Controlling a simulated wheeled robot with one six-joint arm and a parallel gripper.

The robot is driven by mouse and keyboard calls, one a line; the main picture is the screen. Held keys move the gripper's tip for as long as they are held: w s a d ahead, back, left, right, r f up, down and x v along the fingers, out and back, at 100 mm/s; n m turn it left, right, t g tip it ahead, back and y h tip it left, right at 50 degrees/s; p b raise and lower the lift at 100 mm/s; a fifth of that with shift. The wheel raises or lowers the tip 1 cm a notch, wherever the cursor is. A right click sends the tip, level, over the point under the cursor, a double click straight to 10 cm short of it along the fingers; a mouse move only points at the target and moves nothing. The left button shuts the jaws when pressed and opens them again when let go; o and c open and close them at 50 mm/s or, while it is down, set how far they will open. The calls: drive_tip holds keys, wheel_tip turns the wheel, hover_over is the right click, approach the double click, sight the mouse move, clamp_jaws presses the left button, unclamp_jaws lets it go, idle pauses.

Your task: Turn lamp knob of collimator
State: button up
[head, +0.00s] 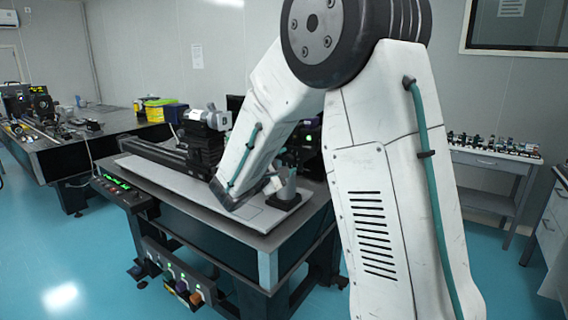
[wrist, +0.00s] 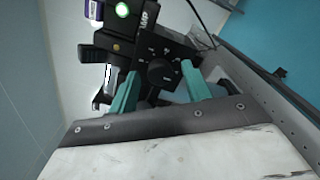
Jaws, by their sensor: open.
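A black unit with a green light (head: 308,140) shows just right of my forearm.
The optical table (head: 262,238) carries a pale board, a black rail and a white-and-black instrument (head: 208,118). A grey post on a black base (head: 286,196) stands close to my forearm. A control box with green lights (head: 124,188) is at the table's left edge.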

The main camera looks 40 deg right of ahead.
drive_tip(key=c, duration=1)
drive_tip(key=n, duration=0.8)
drive_tip(key=shift+n, duration=0.3)
drive_tip(key=o, duration=1)
